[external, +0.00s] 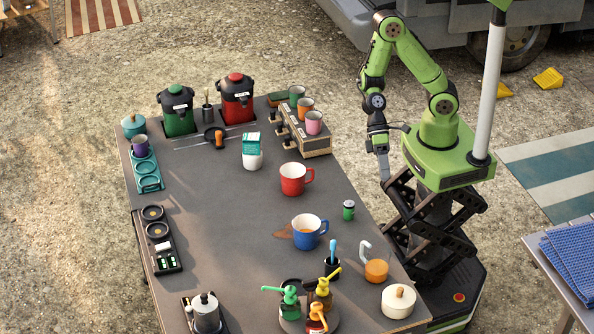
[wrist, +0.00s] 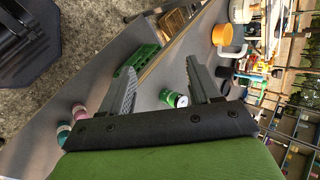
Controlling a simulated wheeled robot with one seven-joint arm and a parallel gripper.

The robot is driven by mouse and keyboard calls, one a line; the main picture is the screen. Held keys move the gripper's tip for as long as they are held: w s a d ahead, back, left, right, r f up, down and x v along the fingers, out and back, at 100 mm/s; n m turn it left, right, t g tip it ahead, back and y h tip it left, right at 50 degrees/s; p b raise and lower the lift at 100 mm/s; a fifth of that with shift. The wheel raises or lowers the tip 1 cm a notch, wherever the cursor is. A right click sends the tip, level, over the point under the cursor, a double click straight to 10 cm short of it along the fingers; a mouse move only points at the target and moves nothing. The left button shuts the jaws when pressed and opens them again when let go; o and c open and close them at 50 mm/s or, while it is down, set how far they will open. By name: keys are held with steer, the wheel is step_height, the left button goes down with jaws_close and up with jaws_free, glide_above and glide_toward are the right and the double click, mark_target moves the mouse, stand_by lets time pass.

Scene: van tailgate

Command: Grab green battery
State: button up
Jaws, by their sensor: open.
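A small green cylinder with a pale top, the only thing I see that fits the green battery (external: 348,210), stands upright near the table's right edge. In the wrist view the green battery (wrist: 170,97) shows between the two fingers, beyond them. My gripper (external: 384,177) hangs pointing down just off the table's right edge, above and to the right of the battery. In the wrist view my gripper (wrist: 165,88) has its fingers wide apart with nothing held. They are apart from the battery.
A blue mug (external: 306,232) and a red mug (external: 293,180) stand left of the battery. A cup rack (external: 305,140) is behind it. The table right around the battery is clear.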

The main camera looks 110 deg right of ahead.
mark_target(350, 201)
steer(key=w+a+f+m+t+y, duration=0.1)
steer(key=w+m+t, duration=0.1)
steer(key=m, duration=0.3)
steer(key=w+a+f+m+t+y, duration=0.1)
steer(key=w+m+t+y, duration=0.1)
steer(key=m, duration=0.4)
steer(key=w+a+f+m+t+y, duration=0.1)
steer(key=w+m+t, duration=0.2)
steer(key=m+t, duration=0.1)
steer(key=shift+w+f+m, duration=0.15)
steer(key=shift+w+m, duration=0.05)
steer(key=shift+m, duration=0.7)
steer(key=f+m+t, duration=0.1)
steer(key=w+d+m+b, duration=0.1)
steer(key=m, duration=0.1)
steer(key=d+f+m+t, duration=0.1)
steer(key=m, duration=0.1)
steer(key=shift+w+f+t+h+b, duration=0.3)
steer(key=shift+w+h, duration=0.1)
steer(key=shift+d+f+m+t+b, duration=0.2)
steer(key=shift+m+t+b, duration=0.1)
steer(key=shift+m+b, duration=0.2)
steer(key=shift+w+r, duration=0.15)
steer(key=x, duration=0.5)
steer(key=shift+r, duration=0.2)
steer(key=shift+r, duration=0.1)
steer(key=c, duration=1.1)
